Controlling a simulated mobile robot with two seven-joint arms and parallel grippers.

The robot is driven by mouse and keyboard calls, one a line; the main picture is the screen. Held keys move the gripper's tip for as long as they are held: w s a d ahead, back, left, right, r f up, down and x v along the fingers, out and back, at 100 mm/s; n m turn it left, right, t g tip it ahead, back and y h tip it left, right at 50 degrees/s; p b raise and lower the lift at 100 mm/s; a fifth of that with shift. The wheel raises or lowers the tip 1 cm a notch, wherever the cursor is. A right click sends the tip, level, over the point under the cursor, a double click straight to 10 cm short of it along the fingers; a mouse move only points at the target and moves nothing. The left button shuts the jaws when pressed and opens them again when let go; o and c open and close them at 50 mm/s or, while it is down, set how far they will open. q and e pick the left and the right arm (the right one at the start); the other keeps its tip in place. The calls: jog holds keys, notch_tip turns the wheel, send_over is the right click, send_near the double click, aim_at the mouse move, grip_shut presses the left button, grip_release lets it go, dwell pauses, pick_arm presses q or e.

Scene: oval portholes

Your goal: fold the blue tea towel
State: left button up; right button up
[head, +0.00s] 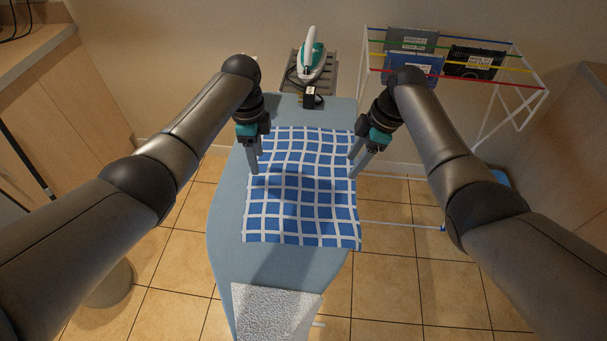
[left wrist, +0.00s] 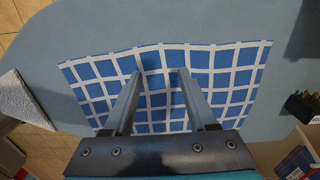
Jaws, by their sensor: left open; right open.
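The blue tea towel (head: 300,205) with a white grid lies spread flat on the ironing board, its right edge slightly wavy. It also shows in the left wrist view (left wrist: 210,75). My left gripper (head: 253,165) is open and empty over the towel's left edge. Its two fingers show apart above the cloth in the left wrist view (left wrist: 160,80). My right gripper (head: 357,168) is open and empty at the towel's upper right edge. Whether the fingertips touch the cloth cannot be told.
The pale blue ironing board (head: 228,225) has a white textured cloth (head: 270,310) at its near end. An iron (head: 313,60) stands on a rack at the far end, with a small black object (head: 311,98) nearby.

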aim_at(260, 177)
pick_arm(q)
jog(key=shift+f, duration=2.2)
pick_arm(e)
jog(key=shift+f, duration=2.2)
pick_arm(q)
jog(key=shift+f, duration=0.2)
pick_arm(e)
jog(key=shift+f, duration=0.15)
pick_arm(q)
grip_shut()
pick_arm(e)
grip_shut()
pick_arm(q)
jog(key=shift+r, duration=0.15)
